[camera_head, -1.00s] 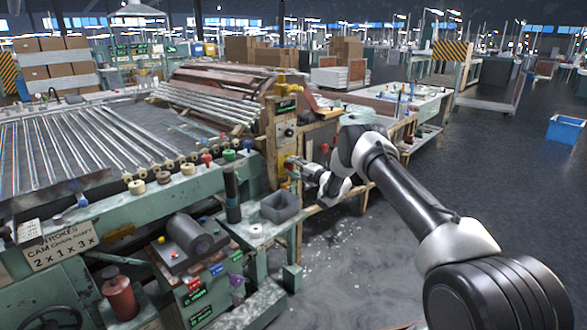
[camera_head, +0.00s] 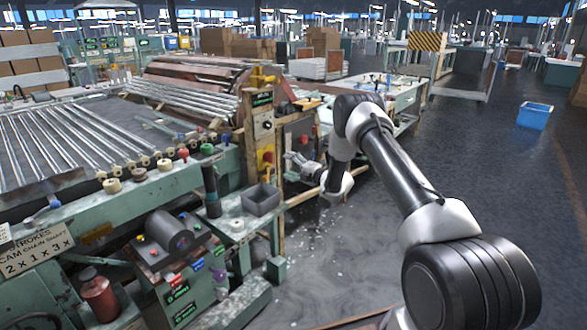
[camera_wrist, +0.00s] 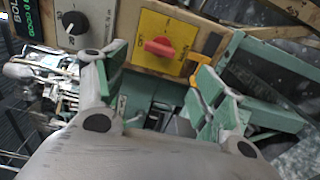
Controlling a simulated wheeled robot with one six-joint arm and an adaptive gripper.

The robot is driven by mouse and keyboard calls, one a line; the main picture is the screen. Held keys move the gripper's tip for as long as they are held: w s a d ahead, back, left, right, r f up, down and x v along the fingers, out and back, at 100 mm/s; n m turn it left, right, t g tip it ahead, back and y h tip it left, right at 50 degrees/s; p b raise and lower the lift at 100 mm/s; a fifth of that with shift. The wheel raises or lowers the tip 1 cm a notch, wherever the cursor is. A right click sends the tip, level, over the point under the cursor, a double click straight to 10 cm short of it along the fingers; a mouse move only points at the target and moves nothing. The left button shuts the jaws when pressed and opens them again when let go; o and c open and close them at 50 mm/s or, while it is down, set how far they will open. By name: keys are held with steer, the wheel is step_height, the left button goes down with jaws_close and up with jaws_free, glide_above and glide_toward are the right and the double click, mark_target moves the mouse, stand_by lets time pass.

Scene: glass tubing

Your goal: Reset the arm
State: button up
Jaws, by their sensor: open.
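My gripper (camera_head: 294,160) is open and empty. In the head view it is small, at the end of my bent arm, just right of the wooden control post (camera_head: 257,130). In the wrist view its two green-tipped fingers (camera_wrist: 160,85) are spread apart with nothing between them. A red rotary switch (camera_wrist: 160,47) on a yellow plate (camera_wrist: 178,25) is ahead of the fingers, apart from them. The yellow plate also shows on the post in the head view (camera_head: 265,158).
A black dial (camera_wrist: 75,22) sits left of the yellow plate. Left stand a machine with glass rods (camera_head: 50,140), a grey bin (camera_head: 262,199) and a dark cylinder (camera_head: 211,190). A worktable (camera_head: 385,90) is behind my arm. Open floor lies right, with a blue crate (camera_head: 534,116).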

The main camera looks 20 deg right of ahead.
steer(key=shift+v, duration=1.1)
